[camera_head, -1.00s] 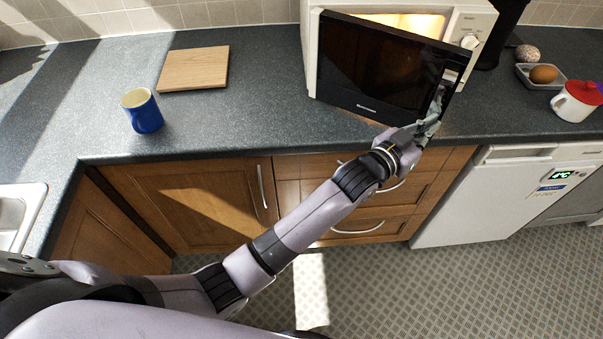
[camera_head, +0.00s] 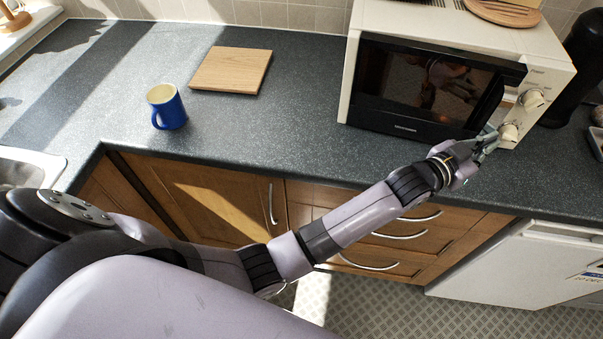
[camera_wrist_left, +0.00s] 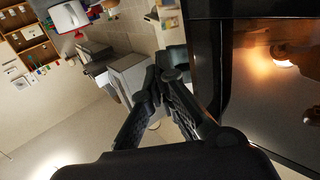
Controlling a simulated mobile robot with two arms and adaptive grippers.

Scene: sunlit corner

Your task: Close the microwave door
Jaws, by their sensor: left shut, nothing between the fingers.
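The white microwave (camera_head: 455,28) stands at the back of the counter. Its dark glossy door (camera_head: 425,88) lies flush or almost flush with the front; I cannot tell whether a small gap is left at its right edge. In the left wrist view the closed fingertips (camera_wrist_left: 167,75) are beside the dark door (camera_wrist_left: 265,95), whose glass reflects a warm light. My right gripper is not in view.
A blue mug (camera_head: 168,110) and a wooden board (camera_head: 230,70) are on the counter (camera_head: 290,110) to the left. A round wooden trivet (camera_head: 503,10) lies on the microwave. A black object (camera_head: 580,65) stands to its right. Drawers and a white appliance (camera_head: 510,262) are below.

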